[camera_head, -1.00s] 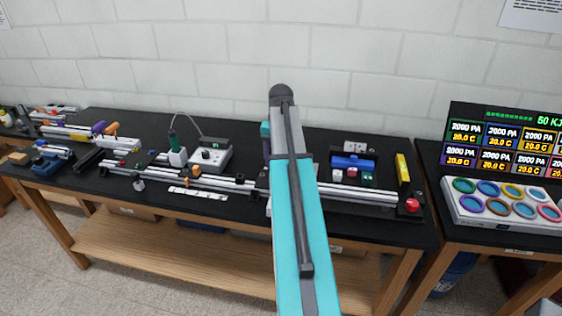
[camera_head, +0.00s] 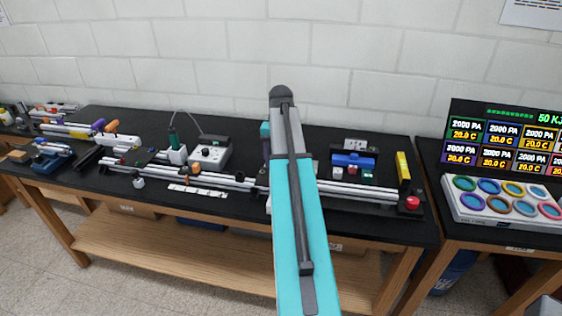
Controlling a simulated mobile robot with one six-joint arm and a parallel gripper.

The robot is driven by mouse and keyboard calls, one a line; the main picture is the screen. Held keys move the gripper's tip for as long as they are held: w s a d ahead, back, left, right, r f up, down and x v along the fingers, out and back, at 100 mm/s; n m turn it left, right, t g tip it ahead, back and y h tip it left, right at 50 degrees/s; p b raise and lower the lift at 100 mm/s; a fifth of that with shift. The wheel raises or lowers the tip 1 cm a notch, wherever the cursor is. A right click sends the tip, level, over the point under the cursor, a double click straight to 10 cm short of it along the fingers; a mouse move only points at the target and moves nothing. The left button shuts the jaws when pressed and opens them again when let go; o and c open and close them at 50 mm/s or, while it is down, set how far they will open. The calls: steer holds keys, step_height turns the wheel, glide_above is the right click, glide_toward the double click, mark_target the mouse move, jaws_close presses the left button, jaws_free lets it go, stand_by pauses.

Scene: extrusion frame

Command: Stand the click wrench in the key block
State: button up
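My own teal and grey arm stands upright in the middle of the head view and covers part of the bench. My gripper is not visible, so I cannot see whether it holds anything. I cannot pick out the click wrench for certain. The key block is also not clearly identifiable. A green-handled tool (camera_head: 173,138) stands in a white holder (camera_head: 177,155) left of the arm. A blue piece on a dark stand (camera_head: 353,160) sits to the right of the arm, with small red, white and green blocks in front.
A long aluminium extrusion (camera_head: 205,177) runs along the black bench, passing behind my arm to a red button (camera_head: 411,202). A grey control box (camera_head: 209,153) and a yellow bar (camera_head: 403,167) stand behind it. Coloured rings (camera_head: 496,197) and a display are at right.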

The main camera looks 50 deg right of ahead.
steer(key=shift+f+b, duration=0.5)
steer(key=shift+f, duration=1.05)
steer(key=o, duration=1.4)
steer(key=shift+c, duration=0.2)
steer(key=shift+r, duration=0.15)
step_height(320, 180, up, 12)
steer(key=p, duration=0.5)
steer(key=shift+p, duration=0.35)
steer(key=shift+a+r, duration=0.1)
steer(key=shift+r, duration=0.7)
